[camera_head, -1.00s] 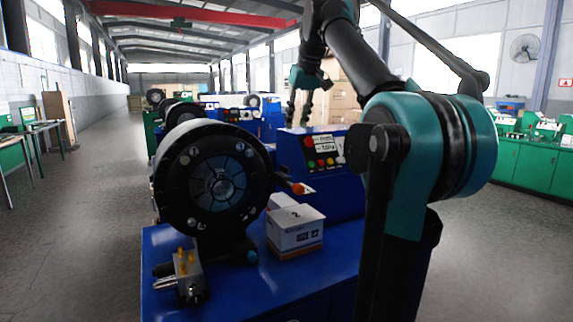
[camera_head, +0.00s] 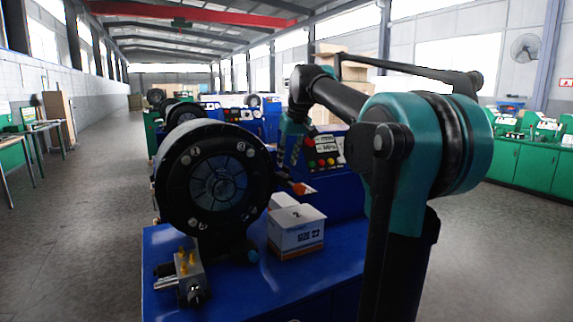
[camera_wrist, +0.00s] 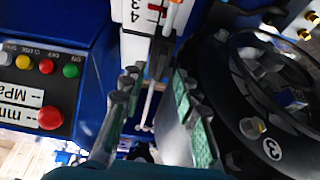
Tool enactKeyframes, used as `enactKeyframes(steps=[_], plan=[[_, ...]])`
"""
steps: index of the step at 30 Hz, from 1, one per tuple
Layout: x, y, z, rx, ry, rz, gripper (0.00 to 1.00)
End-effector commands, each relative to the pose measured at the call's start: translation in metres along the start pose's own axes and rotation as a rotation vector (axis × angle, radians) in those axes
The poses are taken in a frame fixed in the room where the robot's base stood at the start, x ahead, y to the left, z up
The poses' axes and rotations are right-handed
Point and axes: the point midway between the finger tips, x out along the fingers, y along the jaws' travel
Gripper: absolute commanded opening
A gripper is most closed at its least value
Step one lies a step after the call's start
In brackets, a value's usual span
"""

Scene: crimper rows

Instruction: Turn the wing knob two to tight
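The wing knob cannot be made out for certain. In the wrist view, a small dark fitting (camera_wrist: 158,62) sits at the end of a white numbered scale (camera_wrist: 140,45), between my fingertips. A thin pale rod runs back from it. My gripper (camera_wrist: 156,82) is open, with its green-padded fingers apart on either side of the fitting; I see no clear contact. The crimping head, with numbered bolts, also shows at right in the wrist view (camera_wrist: 235,120).
A blue control panel (camera_wrist: 45,75) with coloured buttons is close on the left in the wrist view. White boxes (camera_head: 296,232) and a metal valve block with yellow fittings (camera_head: 187,275) stand on the blue machine bench (camera_head: 245,300). The floor at left is open.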

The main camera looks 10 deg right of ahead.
Motion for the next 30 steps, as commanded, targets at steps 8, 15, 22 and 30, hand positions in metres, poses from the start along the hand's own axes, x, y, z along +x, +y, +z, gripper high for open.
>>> enactKeyframes(steps=[8, 15, 22, 30], plan=[[0.021, 0.000, 0.000, 0.001, 0.000, 0.000, 0.31], [0.022, 0.000, 0.000, 0.001, 0.000, 0.000, 0.31], [0.022, 0.000, 0.000, 0.000, 0.000, 0.000, 0.06], [0.022, 0.000, 0.000, 0.001, 0.000, 0.000, 0.00]])
